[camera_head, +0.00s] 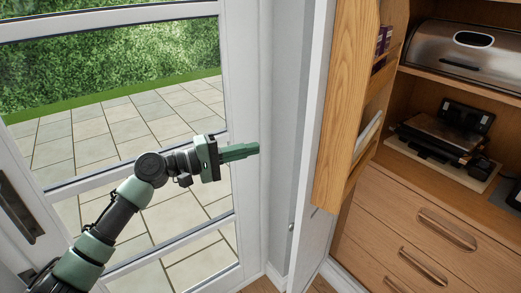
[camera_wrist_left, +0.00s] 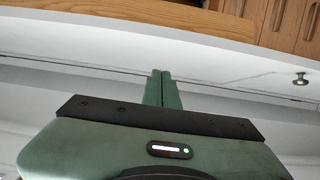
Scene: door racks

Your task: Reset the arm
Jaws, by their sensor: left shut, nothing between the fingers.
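My left arm (camera_head: 112,214) comes in from the lower left of the head view, in front of the glazed white door. Its green gripper (camera_head: 252,149) points right toward the open cupboard door, and its fingers are shut with nothing between them. In the left wrist view the two green fingers (camera_wrist_left: 161,88) lie side by side, closed, against a background of white surfaces. I cannot tell from these views whether the fingertips touch anything. My right gripper is not in view.
An open cupboard door with a wooden rack (camera_head: 342,110) stands right of the gripper. Beyond it are wooden drawers (camera_head: 425,235), a metal bread bin (camera_head: 465,48) and a black appliance (camera_head: 440,138). The glazed door (camera_head: 245,215) has a dark handle (camera_head: 18,208) at left.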

